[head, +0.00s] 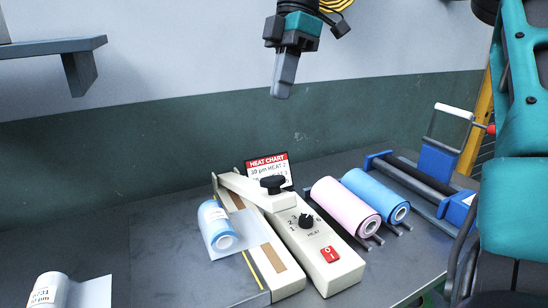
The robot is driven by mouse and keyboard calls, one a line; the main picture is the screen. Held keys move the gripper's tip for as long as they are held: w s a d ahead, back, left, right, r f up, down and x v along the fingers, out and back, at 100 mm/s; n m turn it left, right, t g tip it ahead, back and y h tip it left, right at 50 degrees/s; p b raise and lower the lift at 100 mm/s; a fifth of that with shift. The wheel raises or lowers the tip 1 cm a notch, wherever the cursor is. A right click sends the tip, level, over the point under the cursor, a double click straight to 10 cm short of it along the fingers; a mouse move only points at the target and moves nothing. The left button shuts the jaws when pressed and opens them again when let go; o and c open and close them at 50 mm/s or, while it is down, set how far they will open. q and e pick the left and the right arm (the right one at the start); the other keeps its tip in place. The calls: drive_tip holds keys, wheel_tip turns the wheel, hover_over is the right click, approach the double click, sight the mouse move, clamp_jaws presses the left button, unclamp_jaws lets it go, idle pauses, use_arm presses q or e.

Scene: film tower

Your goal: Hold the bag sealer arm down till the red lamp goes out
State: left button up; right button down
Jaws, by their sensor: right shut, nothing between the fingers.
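The cream bag sealer (339,268) stands on the grey table, with a black heat dial (306,221) and a red rocker switch (330,254). Its cream arm (236,186) appears raised at an angle over the base, with a black knob (272,184) near its free end. I cannot pick out a separate red lamp. A blue-labelled roll of clear film (213,222) lies at the sealer's left, its sheet reaching over the base. My right gripper (282,91) is shut and empty, pointing down, well above the knob and apart from it. My left gripper is not in view.
A heat chart card (267,164) stands behind the knob. Pink (344,203) and blue (376,196) rolls lie right of the sealer, beside a blue-ended roller stand (437,160). Another roll (48,290) lies at front left. A grey shelf (50,49) juts from the wall.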

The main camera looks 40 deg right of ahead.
drive_tip(key=b, duration=0.1)
approach(271, 178)
drive_tip(key=x, duration=0.5)
drive_tip(key=shift+a, duration=0.25)
drive_tip(key=shift+s+f, duration=0.1)
drive_tip(key=shift+f, duration=0.45)
